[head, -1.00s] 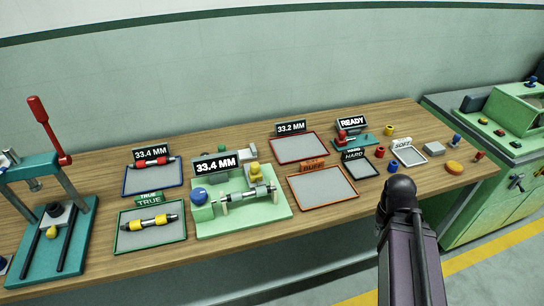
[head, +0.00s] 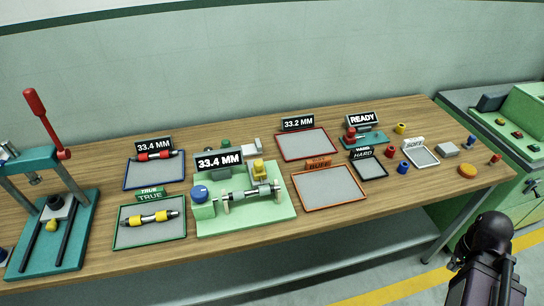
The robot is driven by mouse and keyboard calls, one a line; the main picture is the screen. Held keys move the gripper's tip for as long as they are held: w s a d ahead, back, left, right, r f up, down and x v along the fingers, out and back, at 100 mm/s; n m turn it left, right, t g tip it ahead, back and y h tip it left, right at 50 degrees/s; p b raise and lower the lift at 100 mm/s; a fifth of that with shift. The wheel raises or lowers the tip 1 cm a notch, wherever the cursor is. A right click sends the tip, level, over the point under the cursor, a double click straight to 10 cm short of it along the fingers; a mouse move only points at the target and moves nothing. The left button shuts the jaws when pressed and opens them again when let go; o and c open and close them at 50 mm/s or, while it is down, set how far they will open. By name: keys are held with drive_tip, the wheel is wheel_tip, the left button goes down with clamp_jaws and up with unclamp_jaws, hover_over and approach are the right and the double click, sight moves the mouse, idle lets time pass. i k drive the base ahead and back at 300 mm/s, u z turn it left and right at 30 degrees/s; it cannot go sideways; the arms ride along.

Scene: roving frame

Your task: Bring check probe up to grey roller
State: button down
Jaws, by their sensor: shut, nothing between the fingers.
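The grey roller (head: 250,193) lies across two supports on the pale green gauge fixture (head: 275,213). A yellow-knobbed part (head: 258,170), which looks like the check probe, stands just behind the roller. I cannot tell whether it touches the roller. A blue knob (head: 199,194) is at the fixture's left end, and its sign (head: 219,162) reads 33.4 MM. My dark arm (head: 487,262) is at the lower right, beyond the table's front edge and well away from the fixture. My gripper's fingers do not show.
A red-banded roller (head: 154,156) lies in a blue-rimmed tray, and a yellow-banded roller (head: 154,218) in the green-rimmed TRUE tray. A teal press (head: 55,235) stands left. Small coloured pieces are at right.

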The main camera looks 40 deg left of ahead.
sight(258, 172)
drive_tip(key=z, duration=0.2)
drive_tip(key=k, duration=1.45)
drive_tip(key=u, duration=1.2)
drive_tip(key=i, duration=1)
drive_tip(key=u, duration=0.05)
